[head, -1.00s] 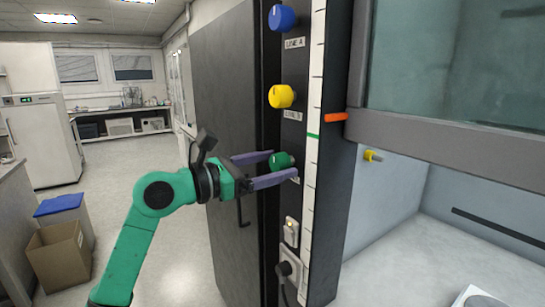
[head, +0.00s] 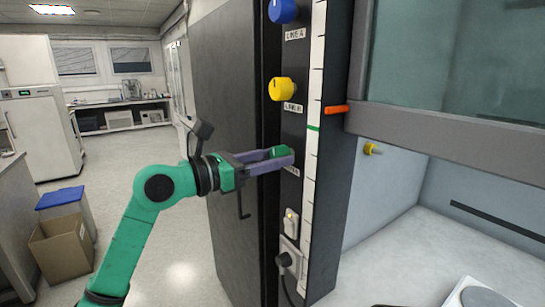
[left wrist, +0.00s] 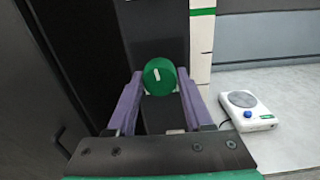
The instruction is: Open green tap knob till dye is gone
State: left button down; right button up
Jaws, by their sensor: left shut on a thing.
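The green tap knob (head: 279,151) is the lowest of three knobs on the dark vertical panel, mostly hidden by the fingers in the head view. In the left wrist view the green knob (left wrist: 158,70) shows face-on, with a white mark that is near upright and slightly tilted. My left gripper (head: 280,160) is shut on the knob, one finger on each side; it also shows in the left wrist view (left wrist: 160,84). My right gripper is not in view.
A yellow knob (head: 282,89) and a blue knob (head: 283,10) sit above on the same panel. A switch (head: 291,223) and a plugged socket (head: 289,259) are below. A hotplate-like device (left wrist: 246,110) stands on the bench at right. Open floor lies left.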

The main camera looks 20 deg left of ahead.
pick_arm(q)
jog(key=n+p, duration=0.1)
jog(key=n, duration=0.2)
jog(key=shift+n, duration=0.3)
jog(key=n+p, duration=0.1)
jog(key=n, duration=0.2)
jog(key=shift+n, duration=0.3)
jog(key=n+p, duration=0.2)
jog(key=n, duration=0.1)
jog(key=shift+r+n, duration=0.15)
jog(key=shift+n, duration=0.15)
jog(key=shift+n+p, duration=1.1)
jog(key=shift+n, duration=0.4)
jog(key=shift+c, duration=1.5)
grip_release()
jog(key=shift+f, duration=0.2)
